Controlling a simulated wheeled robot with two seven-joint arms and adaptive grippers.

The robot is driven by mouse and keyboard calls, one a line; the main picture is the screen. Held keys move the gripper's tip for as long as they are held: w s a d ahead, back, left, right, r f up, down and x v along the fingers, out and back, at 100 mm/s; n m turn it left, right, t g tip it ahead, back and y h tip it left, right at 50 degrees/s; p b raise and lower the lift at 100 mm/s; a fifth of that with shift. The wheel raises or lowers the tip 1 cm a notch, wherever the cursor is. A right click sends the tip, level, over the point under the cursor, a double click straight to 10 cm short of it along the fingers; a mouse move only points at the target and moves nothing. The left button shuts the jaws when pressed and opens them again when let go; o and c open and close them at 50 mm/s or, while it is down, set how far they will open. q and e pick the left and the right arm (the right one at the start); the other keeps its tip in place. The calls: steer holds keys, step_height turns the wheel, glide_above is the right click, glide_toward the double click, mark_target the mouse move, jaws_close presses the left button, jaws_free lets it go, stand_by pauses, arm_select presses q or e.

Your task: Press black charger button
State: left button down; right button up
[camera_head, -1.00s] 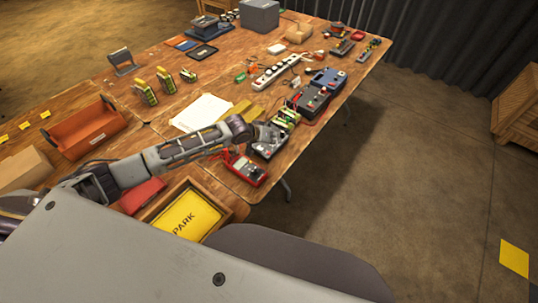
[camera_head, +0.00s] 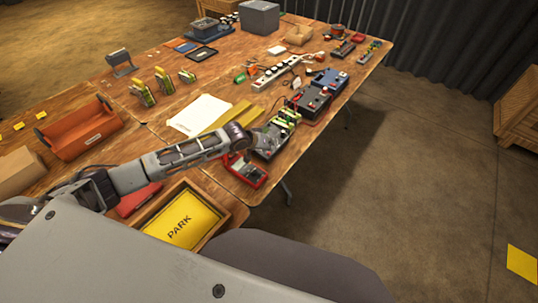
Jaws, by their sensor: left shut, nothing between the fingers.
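My left arm reaches in from the left across the table. Its gripper (camera_head: 257,139) is small and dark at this distance, shut and empty, over the near edge of a black charger-like box (camera_head: 271,146) near the table's right edge. The gripper hides part of that box; I cannot make out a button or whether they touch. Another black box (camera_head: 313,102) with small knobs on top stands farther back in the same row. My right gripper is not in view.
A red box (camera_head: 246,172) lies close in front of the gripper. Green-and-yellow batteries (camera_head: 287,117), a blue box (camera_head: 329,78) and a white power strip (camera_head: 276,72) stand beyond. A yellow PARK tray (camera_head: 183,218) and an orange bin (camera_head: 80,130) are nearer. White paper (camera_head: 200,114) lies left.

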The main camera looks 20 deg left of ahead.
arm_select(q)
steer(key=shift+f, duration=0.25)
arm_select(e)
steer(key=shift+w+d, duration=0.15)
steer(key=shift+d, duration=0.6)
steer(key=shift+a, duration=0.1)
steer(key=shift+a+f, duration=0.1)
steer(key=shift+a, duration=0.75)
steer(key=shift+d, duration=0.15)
arm_select(q)
steer(key=shift+f, duration=0.1)
steer(key=shift+a, duration=0.1)
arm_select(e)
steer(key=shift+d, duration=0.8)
arm_select(q)
steer(key=shift+f, duration=0.15)
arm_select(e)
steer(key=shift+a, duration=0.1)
